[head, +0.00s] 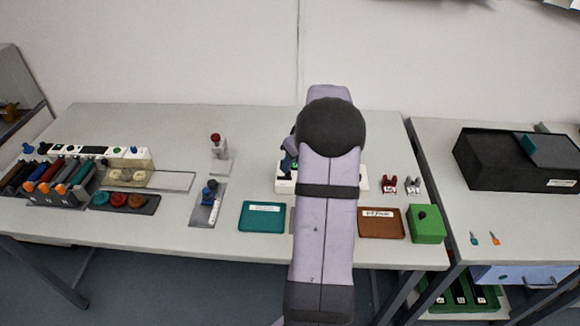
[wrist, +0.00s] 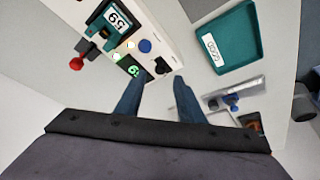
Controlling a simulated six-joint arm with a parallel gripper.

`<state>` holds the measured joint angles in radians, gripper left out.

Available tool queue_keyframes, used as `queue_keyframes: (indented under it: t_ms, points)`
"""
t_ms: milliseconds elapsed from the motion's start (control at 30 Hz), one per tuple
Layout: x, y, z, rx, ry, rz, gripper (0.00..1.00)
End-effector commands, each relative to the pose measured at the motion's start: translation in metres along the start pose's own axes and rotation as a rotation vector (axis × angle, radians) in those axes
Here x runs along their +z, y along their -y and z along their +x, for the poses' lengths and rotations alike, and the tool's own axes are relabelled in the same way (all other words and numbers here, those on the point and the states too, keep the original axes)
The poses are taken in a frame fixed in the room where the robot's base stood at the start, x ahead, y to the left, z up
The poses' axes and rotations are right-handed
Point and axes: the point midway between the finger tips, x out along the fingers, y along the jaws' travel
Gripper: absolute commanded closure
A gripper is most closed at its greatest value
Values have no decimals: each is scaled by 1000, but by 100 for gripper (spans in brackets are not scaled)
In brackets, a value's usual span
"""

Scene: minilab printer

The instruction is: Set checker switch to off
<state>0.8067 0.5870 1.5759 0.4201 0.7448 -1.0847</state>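The checker appears to be the white panel (wrist: 148,27) in the wrist view. It carries a numbered unit, a lit green display (wrist: 130,66), a blue round button (wrist: 145,46) and a small black switch (wrist: 162,66). I cannot read the switch's position. My gripper (wrist: 158,84) is open and empty. Its two blue fingertips point toward the panel, with the switch just beyond the gap between them; I see no contact. In the head view my arm hides most of a white device, whose right end (head: 364,180) shows.
A teal tray (head: 262,217) and a brown tray (head: 381,223) lie in front, with a green box (head: 427,224) at right. A blue-topped stand (head: 208,190) and a red-topped stand (head: 217,152) stand left. A black printer-like box (head: 510,160) sits on the right table.

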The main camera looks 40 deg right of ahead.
Motion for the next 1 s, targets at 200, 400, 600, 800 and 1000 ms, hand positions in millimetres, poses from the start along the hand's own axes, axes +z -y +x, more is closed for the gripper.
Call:
queue_keyframes:
  t_ms: [200,400,600,800,1000]
  points:
    - [0,0,27,-2,2,0,65]
    - [0,0,41,0,0,0,65]
    - [0,0,44,0,0,0,65]
    - [0,0,44,0,0,0,82]
    - [0,0,44,1,0,0,100]
